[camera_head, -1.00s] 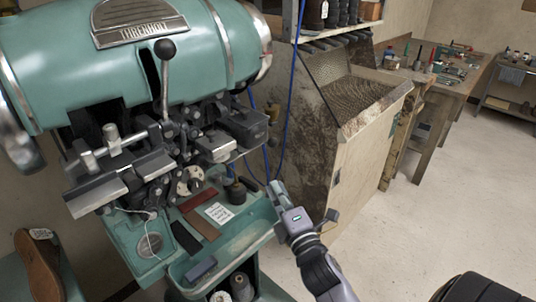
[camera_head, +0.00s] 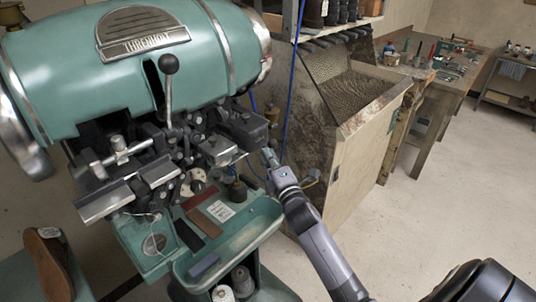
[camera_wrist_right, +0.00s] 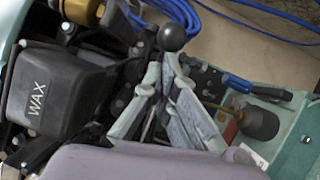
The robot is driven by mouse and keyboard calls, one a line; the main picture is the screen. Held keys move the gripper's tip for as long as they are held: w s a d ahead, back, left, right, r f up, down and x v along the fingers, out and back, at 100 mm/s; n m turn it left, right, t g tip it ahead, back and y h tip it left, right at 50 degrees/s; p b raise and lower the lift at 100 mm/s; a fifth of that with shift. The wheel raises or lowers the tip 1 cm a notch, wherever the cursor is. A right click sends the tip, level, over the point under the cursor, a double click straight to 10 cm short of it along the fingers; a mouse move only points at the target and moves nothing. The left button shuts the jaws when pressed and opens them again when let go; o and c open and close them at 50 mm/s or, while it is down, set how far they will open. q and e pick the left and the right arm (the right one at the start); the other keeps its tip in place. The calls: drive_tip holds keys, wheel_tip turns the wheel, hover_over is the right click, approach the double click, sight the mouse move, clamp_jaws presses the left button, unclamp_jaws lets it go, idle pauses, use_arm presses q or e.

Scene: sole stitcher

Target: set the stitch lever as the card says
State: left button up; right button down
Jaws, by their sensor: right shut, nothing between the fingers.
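A tall lever with a black ball knob (camera_head: 169,63) stands upright at the front of the green stitching machine (camera_head: 90,75). A small white card (camera_head: 220,211) lies on the machine's green tray; its print is too small to read. My right gripper (camera_head: 267,154) is shut and empty, to the right of the machine's dark mechanism and well apart from the tall lever in the picture. In the right wrist view, the closed fingertips (camera_wrist_right: 165,66) lie just below a dark ball knob (camera_wrist_right: 172,37). I cannot tell whether they touch it or which lever it belongs to. My left gripper is out of view.
A black box marked WAX (camera_wrist_right: 48,88) is beside the fingers in the right wrist view. A dirty bin (camera_head: 350,110) stands right of the machine, and a tool bench (camera_head: 445,75) is farther back. Blue cable (camera_wrist_right: 185,15) runs nearby. The floor at right is clear.

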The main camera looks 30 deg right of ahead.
drive_tip(key=shift+w+d, duration=0.3)
drive_tip(key=shift+d, duration=0.3)
drive_tip(key=shift+w+d, duration=0.25)
drive_tip(key=shift+d, duration=0.3)
drive_tip(key=shift+a, duration=0.1)
